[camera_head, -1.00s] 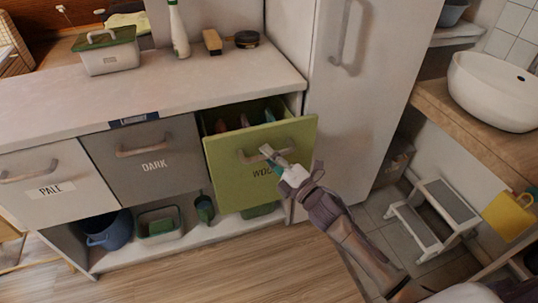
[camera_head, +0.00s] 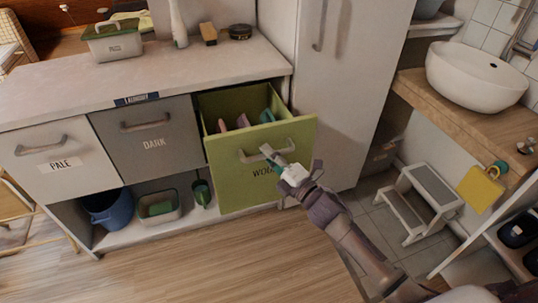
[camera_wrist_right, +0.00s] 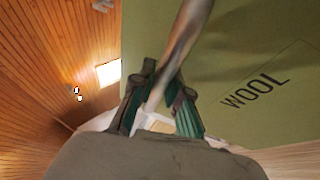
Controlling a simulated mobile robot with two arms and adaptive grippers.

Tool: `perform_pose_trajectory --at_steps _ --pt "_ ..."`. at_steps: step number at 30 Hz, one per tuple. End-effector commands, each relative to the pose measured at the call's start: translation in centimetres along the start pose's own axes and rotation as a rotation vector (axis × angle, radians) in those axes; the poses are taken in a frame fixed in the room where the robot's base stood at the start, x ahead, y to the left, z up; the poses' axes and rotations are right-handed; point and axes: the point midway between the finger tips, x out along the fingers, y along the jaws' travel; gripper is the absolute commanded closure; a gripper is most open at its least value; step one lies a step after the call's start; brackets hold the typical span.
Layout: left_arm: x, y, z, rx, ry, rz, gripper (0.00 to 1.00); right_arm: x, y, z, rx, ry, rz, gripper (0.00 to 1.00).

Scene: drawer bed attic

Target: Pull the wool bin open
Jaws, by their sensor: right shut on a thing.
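The green wool bin (camera_head: 232,185) is pulled out from the cabinet in the head view, with colourful items (camera_head: 243,121) inside it. Its front also fills the upper right of the right wrist view, where the WOOL lettering (camera_wrist_right: 254,92) shows. The bin's bar handle (camera_head: 252,157) runs between the fingers of my right gripper (camera_head: 276,163). In the wrist view my right gripper (camera_wrist_right: 160,105) is shut on this handle (camera_wrist_right: 178,50). Part of the lettering is hidden behind my gripper in the head view. My left gripper is out of view.
The grey DARK bin (camera_head: 155,160) and white PALE bin (camera_head: 60,180) are shut to the left. A tall white cabinet (camera_head: 335,90) stands right of the wool bin. A step stool (camera_head: 420,205) stands at the right. Wooden floor (camera_head: 190,265) is clear in front.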

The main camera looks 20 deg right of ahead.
Motion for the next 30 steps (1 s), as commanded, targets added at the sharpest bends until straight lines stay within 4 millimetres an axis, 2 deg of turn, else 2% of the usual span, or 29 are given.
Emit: perform_pose_trajectory --at_steps 8,9,13,23,26,30 --pt "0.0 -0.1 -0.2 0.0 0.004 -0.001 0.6 0.0 0.0 0.0 0.0 -0.001 -0.001 1.0" --pt "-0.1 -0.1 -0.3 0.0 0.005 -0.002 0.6 0.0 0.0 0.0 0.0 -0.001 -0.001 0.8" --pt "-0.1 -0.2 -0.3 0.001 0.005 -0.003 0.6 0.0 0.0 0.0 0.0 -0.001 -0.001 0.59" --pt "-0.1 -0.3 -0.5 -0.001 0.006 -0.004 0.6 -0.2 0.0 0.0 0.0 0.0 -0.001 0.59" --pt "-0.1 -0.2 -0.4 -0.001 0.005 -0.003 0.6 -1.1 -0.1 0.0 0.001 0.0 -0.003 0.59" --pt "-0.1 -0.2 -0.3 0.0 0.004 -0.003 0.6 -3.7 -0.2 0.0 0.001 0.0 -0.004 0.59"
